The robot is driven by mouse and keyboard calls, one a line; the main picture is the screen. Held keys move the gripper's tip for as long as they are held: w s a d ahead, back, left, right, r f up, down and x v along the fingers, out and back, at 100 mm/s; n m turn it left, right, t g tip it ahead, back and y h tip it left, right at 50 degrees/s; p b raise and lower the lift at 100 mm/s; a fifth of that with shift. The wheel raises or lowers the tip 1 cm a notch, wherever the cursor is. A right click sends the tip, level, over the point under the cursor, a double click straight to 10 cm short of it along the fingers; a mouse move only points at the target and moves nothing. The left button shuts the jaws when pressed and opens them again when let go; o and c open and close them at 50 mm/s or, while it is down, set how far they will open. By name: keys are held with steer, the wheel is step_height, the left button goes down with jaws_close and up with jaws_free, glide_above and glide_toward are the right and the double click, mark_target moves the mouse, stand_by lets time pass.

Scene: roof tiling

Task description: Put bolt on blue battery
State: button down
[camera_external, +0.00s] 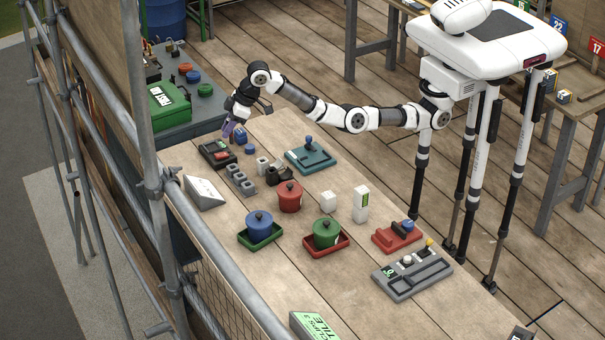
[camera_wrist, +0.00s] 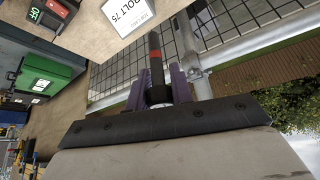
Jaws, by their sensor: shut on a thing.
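My gripper (camera_external: 228,130) is at the far left end of the long table, with purple fingers pointing down. In the wrist view the fingers (camera_wrist: 155,92) are shut on a dark rod with a red band (camera_wrist: 155,55), which looks like the bolt. In the outside view the held rod is too small to make out. A small blue object (camera_external: 240,138) lies just right of the fingers; I cannot tell whether it is the blue battery. Another small blue piece (camera_external: 408,226) sits on the red tray at the right.
A black switch box (camera_external: 217,153) stands close below my gripper; it also shows in the wrist view (camera_wrist: 47,15). Grey blocks (camera_external: 240,178), a teal tray (camera_external: 325,160) and several pots crowd the table. Scaffold poles (camera_external: 155,150) run along the near edge.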

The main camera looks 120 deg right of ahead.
steer(key=shift+r, duration=0.4)
steer(key=shift+d, duration=0.2)
steer(key=s+d+r+m+p, duration=0.1)
steer(key=s+d, duration=0.2)
steer(key=d, duration=0.5)
steer(key=s+d+r+m+p, duration=0.1)
steer(key=s+d, duration=0.1)
steer(key=d, duration=0.6)
steer(key=m+g+h+p, duration=0.2)
steer(key=m+p, duration=0.1)
steer(key=p, duration=0.3)
glide_above(238, 130)
steer(key=shift+a+f, duration=0.15)
steer(key=shift+f, duration=12.15)
steer(key=shift+f, duration=0.1)
